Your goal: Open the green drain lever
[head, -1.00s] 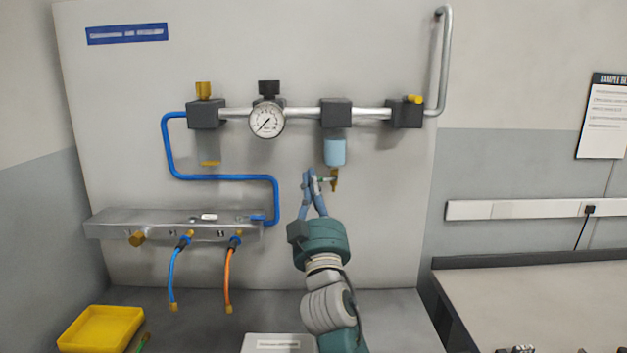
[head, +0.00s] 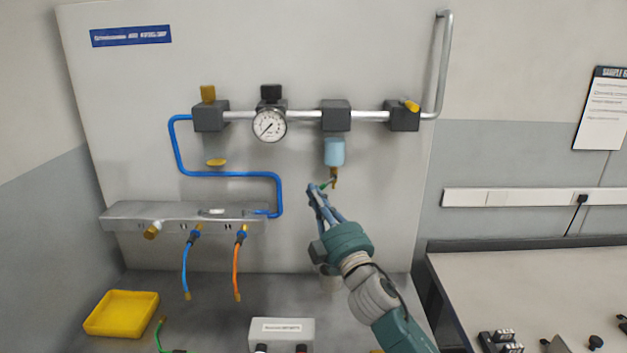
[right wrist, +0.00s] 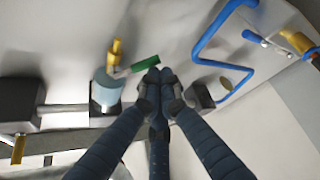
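The green drain lever (head: 323,187) sits on a brass drain valve (head: 334,183) under the light blue filter bowl (head: 334,152). In the head view it slants down to the left from the valve. The right wrist view shows the green lever (right wrist: 146,63) beside the brass valve (right wrist: 116,52). My right gripper (head: 315,189) reaches up from below right, its tips at the lever's free end. In the right wrist view its fingertips (right wrist: 158,78) are together, just beside the lever; whether they touch it is unclear. My left gripper is not in view.
Above are a pipe with a pressure gauge (head: 269,125) and dark blocks. A blue tube (head: 230,176) and a grey manifold (head: 180,213) with hoses are to the left. A yellow tray (head: 121,313) is at lower left. The panel right of the valve is clear.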

